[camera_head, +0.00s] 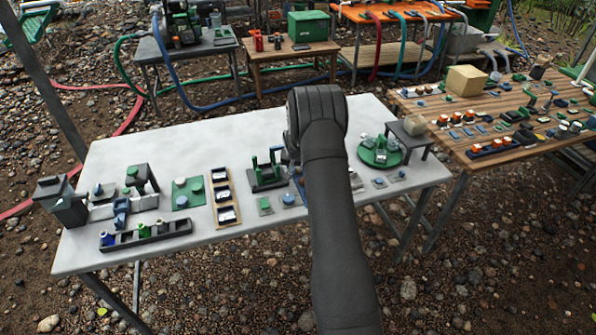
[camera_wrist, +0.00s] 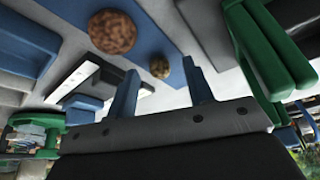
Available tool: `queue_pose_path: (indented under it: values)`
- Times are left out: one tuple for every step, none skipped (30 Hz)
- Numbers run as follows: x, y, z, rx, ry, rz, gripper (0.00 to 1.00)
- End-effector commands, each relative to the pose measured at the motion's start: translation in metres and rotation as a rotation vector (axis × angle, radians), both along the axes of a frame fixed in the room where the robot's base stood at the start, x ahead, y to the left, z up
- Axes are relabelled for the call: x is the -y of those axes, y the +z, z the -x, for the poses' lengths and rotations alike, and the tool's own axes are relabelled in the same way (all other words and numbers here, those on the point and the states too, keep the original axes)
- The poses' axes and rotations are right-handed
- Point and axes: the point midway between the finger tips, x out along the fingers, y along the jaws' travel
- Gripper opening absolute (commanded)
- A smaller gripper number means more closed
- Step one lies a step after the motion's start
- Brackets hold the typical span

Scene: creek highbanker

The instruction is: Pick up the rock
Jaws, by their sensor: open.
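I cannot tell the remaining depth between tips and rock. A larger round, speckled brown stone-like piece (camera_wrist: 113,32) lies on the blue panel (camera_wrist: 150,22), beyond the fingers. In the head view, my dark arm hides most of the gripper, and I cannot make out the rock there.
A green upright fixture (camera_wrist: 265,50) stands close to the right finger. A black-and-white piece (camera_wrist: 75,80) is near the left finger. In the head view, the white table (camera_head: 255,140) holds several small trays, a round green plate (camera_head: 380,158) and a dark stand (camera_head: 409,135). Its back left is clear.

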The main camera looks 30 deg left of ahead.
Motion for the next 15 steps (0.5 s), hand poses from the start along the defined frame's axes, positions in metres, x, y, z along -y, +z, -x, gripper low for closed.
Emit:
queue_pose_path:
  values:
    - [-0.0005,-0.0032,-0.0014,0.000,0.000,0.000,0.47]
    - [-0.0007,-0.0040,-0.0020,0.001,0.000,0.000,0.47]
    - [-0.0008,-0.0046,-0.0023,0.001,0.000,0.000,0.47]
    - [-0.0009,-0.0048,-0.0024,0.002,0.000,-0.001,0.47]
    - [-0.0009,-0.0049,-0.0024,0.002,0.000,-0.001,0.47]
    - [-0.0009,-0.0048,-0.0024,0.002,0.000,-0.001,0.47]
    - [-0.0009,-0.0047,-0.0023,0.002,0.000,-0.001,0.47]
    - [-0.0009,-0.0047,-0.0023,0.001,0.000,0.000,0.47]
    - [-0.0008,-0.0047,-0.0024,0.001,0.000,0.000,0.47]
    - [-0.0007,-0.0047,-0.0023,0.001,0.000,0.000,0.42]
    - [-0.0007,-0.0047,-0.0023,0.001,0.000,0.000,0.36]
    - [-0.0008,-0.0046,-0.0022,0.001,0.000,0.000,0.28]
    - [-0.0008,-0.0046,-0.0022,0.001,0.000,0.000,0.22]
    - [-0.0008,-0.0047,-0.0021,0.001,0.000,0.000,0.16]
    - [-0.0008,-0.0047,-0.0021,0.001,0.000,0.000,0.08]
